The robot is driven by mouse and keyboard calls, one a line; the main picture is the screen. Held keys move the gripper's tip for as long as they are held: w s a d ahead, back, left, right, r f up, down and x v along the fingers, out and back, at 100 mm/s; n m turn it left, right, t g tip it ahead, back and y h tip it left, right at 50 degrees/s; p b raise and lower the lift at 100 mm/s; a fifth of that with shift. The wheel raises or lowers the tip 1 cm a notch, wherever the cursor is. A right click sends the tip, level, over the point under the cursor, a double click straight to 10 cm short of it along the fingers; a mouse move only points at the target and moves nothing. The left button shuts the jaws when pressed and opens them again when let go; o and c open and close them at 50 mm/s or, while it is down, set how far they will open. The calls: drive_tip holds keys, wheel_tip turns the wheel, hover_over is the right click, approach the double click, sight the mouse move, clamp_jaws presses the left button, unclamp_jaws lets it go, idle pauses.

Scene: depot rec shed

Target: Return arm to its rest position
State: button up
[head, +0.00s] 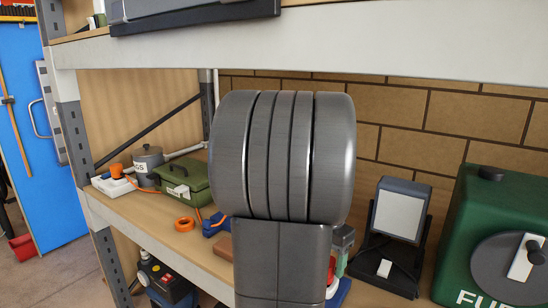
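A thick grey ribbed arm link of mine (283,155) stands upright in the middle of the head view, in front of a shelf unit. A narrower grey section (280,262) runs from it down to the bottom edge. My gripper does not show in this view, so its state and anything in it cannot be seen. The arm hides part of the wooden shelf (150,222) and of the things on it.
A white shelf beam (350,38) crosses the top. The shelf holds a green toolbox (184,184), a grey pot (148,160), orange tape (185,224), a work lamp (398,215) and a green fuel can (455,225). A blue door (38,130) stands left.

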wheel_tip(320, 180, up, 12)
wheel_tip(320, 180, down, 14)
drive_tip(key=shift+s, duration=0.1)
wheel_tip(320, 180, up, 7)
drive_tip(key=p, duration=0.5)
drive_tip(key=shift+r+p, duration=0.7)
drive_tip(key=shift+r, duration=0.2)
